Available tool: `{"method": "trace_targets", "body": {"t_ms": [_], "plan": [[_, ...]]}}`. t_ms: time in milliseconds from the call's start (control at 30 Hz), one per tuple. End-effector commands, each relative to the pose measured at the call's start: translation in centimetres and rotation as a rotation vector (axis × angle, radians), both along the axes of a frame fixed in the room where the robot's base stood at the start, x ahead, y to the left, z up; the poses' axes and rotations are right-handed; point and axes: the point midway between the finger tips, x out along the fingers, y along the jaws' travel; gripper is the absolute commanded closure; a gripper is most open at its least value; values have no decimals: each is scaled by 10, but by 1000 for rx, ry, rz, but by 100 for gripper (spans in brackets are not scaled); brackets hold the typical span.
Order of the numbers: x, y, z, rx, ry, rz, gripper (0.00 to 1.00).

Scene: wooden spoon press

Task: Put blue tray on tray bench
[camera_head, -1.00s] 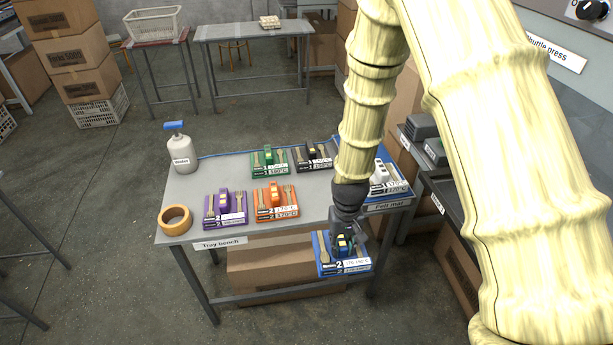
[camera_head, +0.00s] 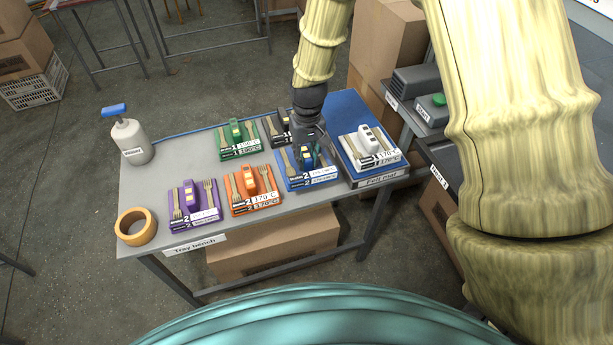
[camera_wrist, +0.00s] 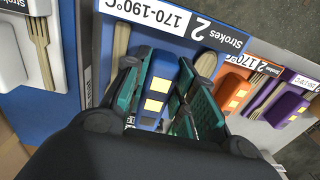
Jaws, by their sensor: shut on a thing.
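The blue tray (camera_head: 318,178) is over the right part of the grey tray bench (camera_head: 152,182), between the orange tray (camera_head: 250,185) and the white tray (camera_head: 368,145). It looks roughly level; I cannot tell whether its base touches the bench top. My gripper (camera_head: 306,150) comes down from above and is shut on the tray's blue raised handle. In the wrist view, the green-padded fingers (camera_wrist: 160,95) stand on both sides of the handle. The blue tray (camera_wrist: 155,40) there shows its "2 Strokes, 170-190°C" label and a wooden utensil. My fingers hide part of the tray.
Green (camera_head: 238,140), black (camera_head: 280,130) and purple (camera_head: 193,205) trays stand close by. The white tray sits on the blue felt mat (camera_head: 345,108). A tape roll (camera_head: 136,226) and white bottle (camera_head: 130,142) are at the left. Bare bench lies left of the trays.

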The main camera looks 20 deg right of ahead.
Motion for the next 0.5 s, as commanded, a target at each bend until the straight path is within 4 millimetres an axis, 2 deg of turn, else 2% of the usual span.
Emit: {"method": "trace_targets", "body": {"t_ms": [100, 267, 500], "plan": [[17, -5, 11, -7, -7, 8, 100], [25, -11, 19, -20, -7, 10, 100], [24, -12, -10, -22, -5, 9, 100]]}}
